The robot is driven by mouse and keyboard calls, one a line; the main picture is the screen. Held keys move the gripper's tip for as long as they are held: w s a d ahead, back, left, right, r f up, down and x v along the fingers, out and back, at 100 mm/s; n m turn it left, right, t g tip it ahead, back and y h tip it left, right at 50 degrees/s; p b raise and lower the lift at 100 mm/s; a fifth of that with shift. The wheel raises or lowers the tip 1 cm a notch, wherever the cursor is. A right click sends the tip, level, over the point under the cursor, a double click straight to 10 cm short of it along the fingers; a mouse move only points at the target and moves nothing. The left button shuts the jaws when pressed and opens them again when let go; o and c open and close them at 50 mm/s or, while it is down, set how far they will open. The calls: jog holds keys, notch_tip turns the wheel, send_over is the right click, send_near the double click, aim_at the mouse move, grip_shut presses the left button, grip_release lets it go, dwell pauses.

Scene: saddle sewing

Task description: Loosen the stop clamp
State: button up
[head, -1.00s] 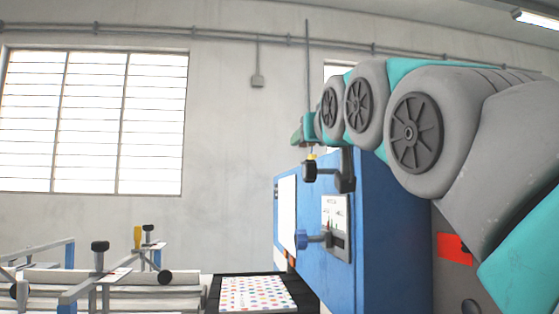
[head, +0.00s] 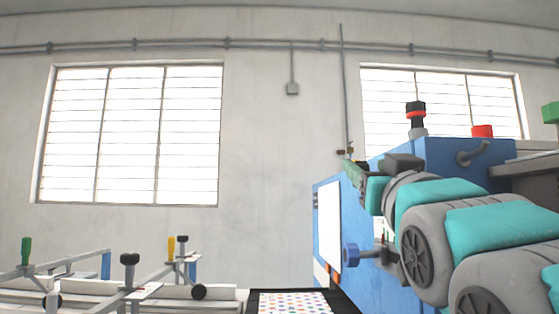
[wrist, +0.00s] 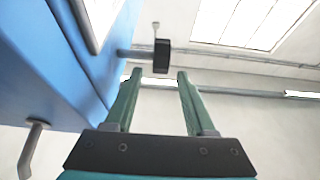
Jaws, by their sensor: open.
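My gripper (wrist: 158,76) is open and empty in the wrist view, its two green fingers apart. A black knob (wrist: 161,47) on a grey shaft from the blue machine (wrist: 65,60) shows just past the fingertips, between their lines. It looks apart from both fingers. In the head view my gripper (head: 352,172) is small, beside the blue machine (head: 440,160), and my arm hides much of the machine's side. I cannot tell which knob belongs to the stop clamp.
A grey bent handle (wrist: 32,145) sticks out from the machine at the lower left of the wrist view. A dotted sheet (head: 293,303) lies below the machine. A rail frame with knobs (head: 129,262) stands at the left. The space before the wall is open.

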jog(key=p+x, duration=0.1)
jog(key=x, duration=0.6)
jog(key=shift+w, duration=0.35)
jog(key=shift+r, duration=0.1)
grip_shut()
